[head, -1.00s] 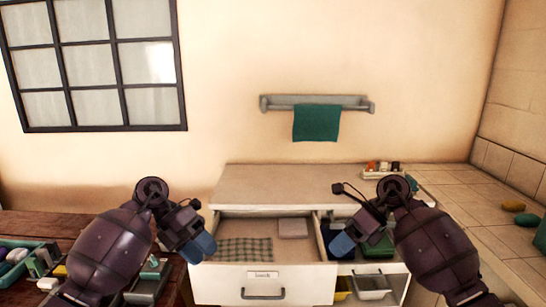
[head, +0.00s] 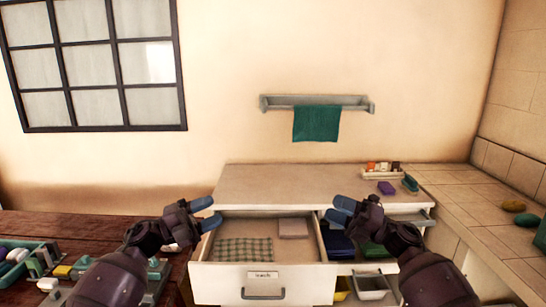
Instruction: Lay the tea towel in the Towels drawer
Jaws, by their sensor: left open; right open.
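A green checked cloth (head: 243,250), which looks like a tea towel, lies flat in the open left drawer (head: 262,276). That drawer has a small front label too blurred to read surely. A beige folded item (head: 293,228) lies behind the cloth. A teal towel (head: 316,122) hangs from the wall rail. My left gripper (head: 207,214) is open and empty at the drawer's left back corner. My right gripper (head: 339,213) is open and empty over the second open drawer (head: 408,221), which holds a dark blue item (head: 338,243) and a green item (head: 373,250).
The countertop (head: 285,185) is mostly clear. A small tray (head: 383,174) of bottles, a purple item (head: 387,188) and a teal brush-like item (head: 410,183) sit at its right. Small bins (head: 371,286) show below the right drawer. A wooden table (head: 80,228) with loose items stands left.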

